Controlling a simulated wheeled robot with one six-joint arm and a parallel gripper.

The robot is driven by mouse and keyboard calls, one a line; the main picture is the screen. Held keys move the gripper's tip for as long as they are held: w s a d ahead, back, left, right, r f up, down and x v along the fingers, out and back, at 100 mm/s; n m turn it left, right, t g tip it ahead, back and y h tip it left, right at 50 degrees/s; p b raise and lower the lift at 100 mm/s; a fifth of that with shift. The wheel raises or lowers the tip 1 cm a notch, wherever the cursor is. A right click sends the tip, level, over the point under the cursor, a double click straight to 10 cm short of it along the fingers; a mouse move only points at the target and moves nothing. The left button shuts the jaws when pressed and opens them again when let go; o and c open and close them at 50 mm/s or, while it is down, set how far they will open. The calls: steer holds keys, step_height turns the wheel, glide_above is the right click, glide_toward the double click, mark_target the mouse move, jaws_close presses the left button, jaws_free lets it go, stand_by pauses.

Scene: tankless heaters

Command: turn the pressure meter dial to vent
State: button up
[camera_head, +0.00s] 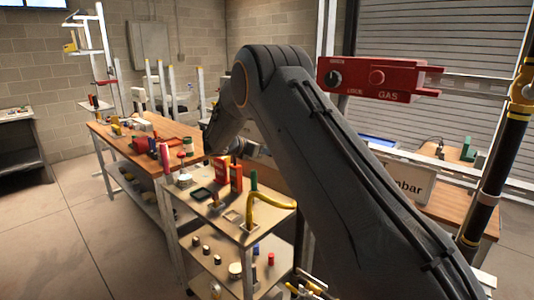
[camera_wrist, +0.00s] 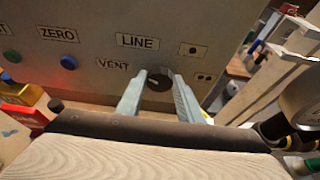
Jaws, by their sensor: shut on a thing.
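In the wrist view, a dark round dial (camera_wrist: 158,80) with a pale mark sits on a grey panel (camera_wrist: 90,80). The label LINE (camera_wrist: 137,42) is above it to the left, and VENT (camera_wrist: 113,64) is to its left. My gripper (camera_wrist: 158,86) has its two pale fingers on either side of the dial, shut on it. I cannot tell exactly where the pale mark points. In the head view, a white panel reading "bar" (camera_head: 408,186) shows at the right, partly behind my arm. My gripper and the dial are hidden there.
A blue button (camera_wrist: 69,62) and a green one (camera_wrist: 12,56) are left on the panel, by ZERO. A yellow-and-red item (camera_wrist: 25,105) lies left. In the head view, a red GAS box (camera_head: 380,78) stands beside my arm, and a cluttered cart (camera_head: 205,205) stands left.

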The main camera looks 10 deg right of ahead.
steer(key=shift+n, duration=0.3)
stand_by(0.4)
steer(key=o, duration=1.1)
steer(key=shift+c, duration=0.2)
steer(key=shift+a, duration=0.1)
steer(key=b+v, duration=0.2)
steer(key=v, duration=0.5)
steer(key=shift+s+a+b, duration=0.15)
steer(key=shift+a+b, duration=0.2)
steer(key=shift+b, duration=0.05)
steer(key=shift+r, duration=0.1)
